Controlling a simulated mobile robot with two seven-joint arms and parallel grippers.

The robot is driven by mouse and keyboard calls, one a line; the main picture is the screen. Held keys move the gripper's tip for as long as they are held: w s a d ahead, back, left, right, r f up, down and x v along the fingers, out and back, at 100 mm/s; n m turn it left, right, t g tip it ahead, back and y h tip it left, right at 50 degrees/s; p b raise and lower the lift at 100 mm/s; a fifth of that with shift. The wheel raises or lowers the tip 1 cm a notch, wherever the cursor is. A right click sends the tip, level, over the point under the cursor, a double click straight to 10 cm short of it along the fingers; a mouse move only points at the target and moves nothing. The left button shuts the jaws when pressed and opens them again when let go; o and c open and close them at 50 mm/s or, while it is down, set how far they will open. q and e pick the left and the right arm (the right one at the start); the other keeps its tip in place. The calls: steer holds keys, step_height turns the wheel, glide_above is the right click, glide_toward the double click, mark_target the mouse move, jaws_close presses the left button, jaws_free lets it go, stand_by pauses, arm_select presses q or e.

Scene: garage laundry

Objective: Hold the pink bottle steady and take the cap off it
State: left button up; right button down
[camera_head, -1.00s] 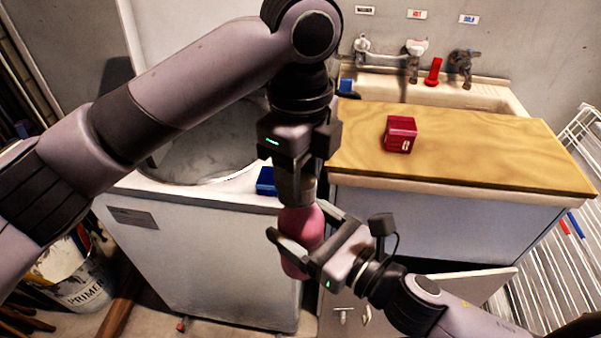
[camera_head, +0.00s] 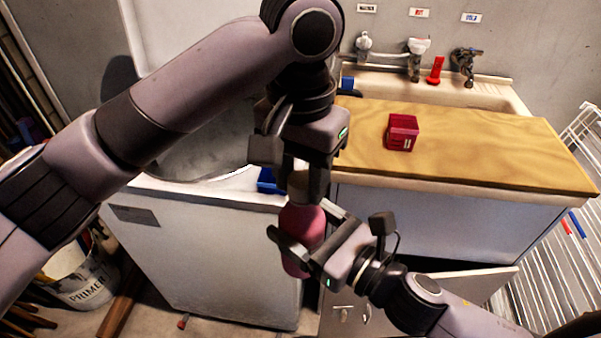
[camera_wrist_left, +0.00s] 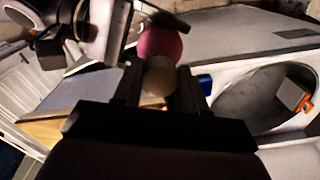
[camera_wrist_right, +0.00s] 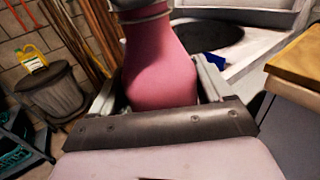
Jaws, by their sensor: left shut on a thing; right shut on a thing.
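The pink bottle (camera_head: 299,226) is upright in mid-air in front of the white machine. My right gripper (camera_head: 296,250) is shut around its body; the bottle fills the jaws in the right wrist view (camera_wrist_right: 160,75). My left gripper (camera_head: 299,180) points down from above, shut on the greyish-tan cap (camera_head: 299,188) at the bottle's top. In the left wrist view the cap (camera_wrist_left: 159,80) lies between the fingers, with the pink bottle (camera_wrist_left: 160,44) just beyond it. Cap and bottle look in line; I cannot tell whether the cap is loose on the neck.
A white top-opening machine (camera_head: 200,250) stands behind the bottle, with a blue object (camera_head: 268,181) on its edge. To the right is a wooden worktop (camera_head: 470,150) with a red box (camera_head: 402,132). A white drying rack (camera_head: 570,240) stands far right.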

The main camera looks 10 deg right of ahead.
arm_select(q)
steer(key=n, duration=0.5)
steer(key=shift+w+a, duration=0.1)
steer(key=shift+w, duration=0.05)
steer(key=n, duration=0.4)
steer(key=shift+n, duration=0.4)
steer(key=n, duration=0.4)
steer(key=shift+n, duration=0.3)
steer(key=n, duration=0.3)
steer(key=shift+n, duration=0.3)
steer(key=shift+r, duration=0.25)
steer(key=shift+r, duration=0.95)
steer(key=shift+d, duration=0.2)
steer(key=shift+r, duration=2)
